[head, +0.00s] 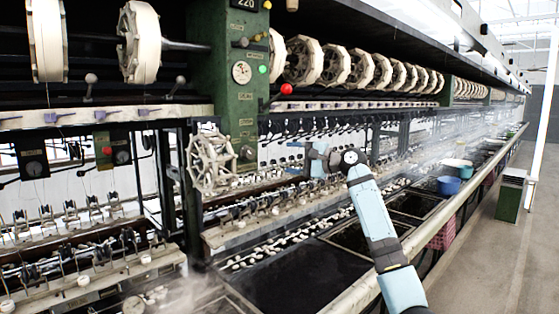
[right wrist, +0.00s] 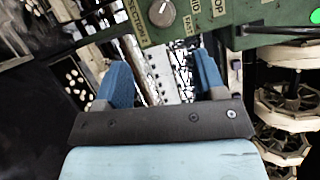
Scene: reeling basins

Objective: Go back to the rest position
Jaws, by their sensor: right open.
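My right arm reaches in from the lower right of the head view, over the dark basins. Its gripper (head: 318,160) is in front of the reeling frame, right of the green post; it is small there and partly hidden by its own wrist. In the right wrist view the two blue fingers of the right gripper (right wrist: 161,72) stand well apart with nothing held between them. Behind them are a pale slotted metal strip and the green panel (right wrist: 218,18) with a knob and lettering. My left gripper is not in view.
A white spoked reel (head: 210,163) stands left of the right gripper. Dark basins (head: 352,238) lie below the arm. A blue tub (head: 448,185) and a red crate (head: 441,234) are to its right. The aisle floor (head: 480,262) at far right is clear near the front.

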